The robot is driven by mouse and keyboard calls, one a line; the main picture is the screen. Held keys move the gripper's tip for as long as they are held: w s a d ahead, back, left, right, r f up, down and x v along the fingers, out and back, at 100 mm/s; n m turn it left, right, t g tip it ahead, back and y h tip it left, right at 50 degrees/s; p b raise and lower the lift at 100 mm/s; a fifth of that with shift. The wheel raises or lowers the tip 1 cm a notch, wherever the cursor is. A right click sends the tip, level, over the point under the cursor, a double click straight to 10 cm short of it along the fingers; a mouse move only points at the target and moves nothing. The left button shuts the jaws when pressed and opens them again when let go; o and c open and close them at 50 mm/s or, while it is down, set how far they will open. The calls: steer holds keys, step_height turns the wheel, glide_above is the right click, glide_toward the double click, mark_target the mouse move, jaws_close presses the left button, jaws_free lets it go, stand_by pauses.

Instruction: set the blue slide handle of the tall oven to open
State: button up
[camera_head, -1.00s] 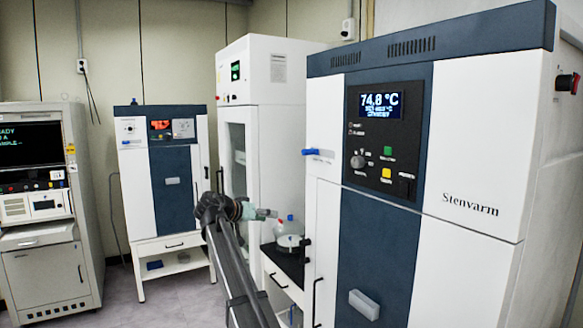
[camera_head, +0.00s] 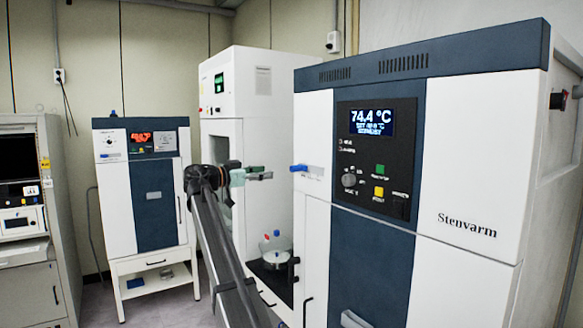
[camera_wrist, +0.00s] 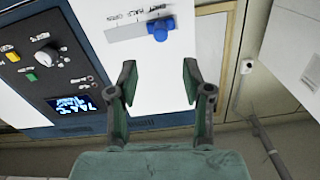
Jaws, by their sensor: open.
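The tall oven (camera_head: 470,150), white and dark blue and marked Stenvarm, stands at the right in the head view. Its blue slide handle (camera_head: 299,168) sticks out from the upper left of its front. In the wrist view the handle (camera_wrist: 158,29) sits at the right end of a slot, by the label that seems to read SHUT; OPEN is at the slot's left end. My gripper (camera_head: 266,174) is open and empty, left of the handle and apart from it. In the wrist view the handle lies beyond the gap between my fingertips (camera_wrist: 159,80).
The control panel (camera_head: 374,160) with knob and buttons is right of the handle. A smaller oven (camera_head: 155,195) and a white cabinet (camera_head: 262,110) stand to the left. A flask (camera_head: 277,243) stands on a low dark-topped bench.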

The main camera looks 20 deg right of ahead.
mark_target(291, 169)
steer(key=d+p, duration=0.1)
steer(key=d, duration=0.3)
steer(key=w+d+p, duration=0.1)
steer(key=d, duration=0.2)
steer(key=w+d+p, duration=0.1)
steer(key=d, duration=0.3)
steer(key=shift+w+d+p, duration=0.1)
steer(key=shift+d+p, duration=0.2)
steer(key=shift+c, duration=0.4)
jaws_close()
